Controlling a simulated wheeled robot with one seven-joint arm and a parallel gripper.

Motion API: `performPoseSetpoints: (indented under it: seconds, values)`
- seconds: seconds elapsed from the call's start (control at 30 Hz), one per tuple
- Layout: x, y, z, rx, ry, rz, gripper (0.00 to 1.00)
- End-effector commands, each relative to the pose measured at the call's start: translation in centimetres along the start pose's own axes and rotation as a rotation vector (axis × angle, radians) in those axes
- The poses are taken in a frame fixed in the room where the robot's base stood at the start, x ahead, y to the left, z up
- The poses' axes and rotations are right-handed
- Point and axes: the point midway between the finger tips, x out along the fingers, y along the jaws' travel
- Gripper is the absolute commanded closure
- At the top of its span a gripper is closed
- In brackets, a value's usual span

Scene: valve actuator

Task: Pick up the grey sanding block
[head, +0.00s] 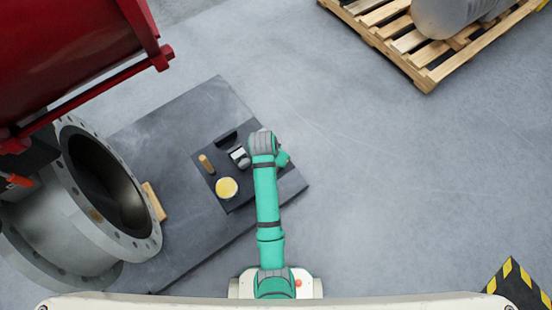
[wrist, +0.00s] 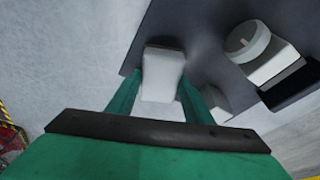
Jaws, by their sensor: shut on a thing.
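My gripper (wrist: 159,92) is shut on a pale grey block (wrist: 163,70), the grey sanding block, which sits between its two green fingers in the wrist view. The block's far end shows against the dark mat. I cannot tell whether it touches the surface or hangs above it. In the head view my green arm reaches over the right part of the dark mat (head: 226,203). It hides the held block there, and the fingers are not clear.
On the mat are a yellow-topped tin (head: 227,188), a wooden-looking cylinder (head: 206,164), a black piece (head: 227,139) and a white-and-grey item (head: 240,157) close to my wrist. A large flanged pipe (head: 105,185) stands left. A pallet (head: 425,72) lies at upper right.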

Motion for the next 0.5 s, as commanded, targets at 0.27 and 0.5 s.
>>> performPoseSetpoints:
  seconds: [0.27, 0.5]
  values:
    - [-3.0, -0.1, -1.0, 0.001, 0.005, -0.003, 0.83]
    - [-7.5, -0.1, -2.2, 0.001, 0.005, -0.004, 0.83]
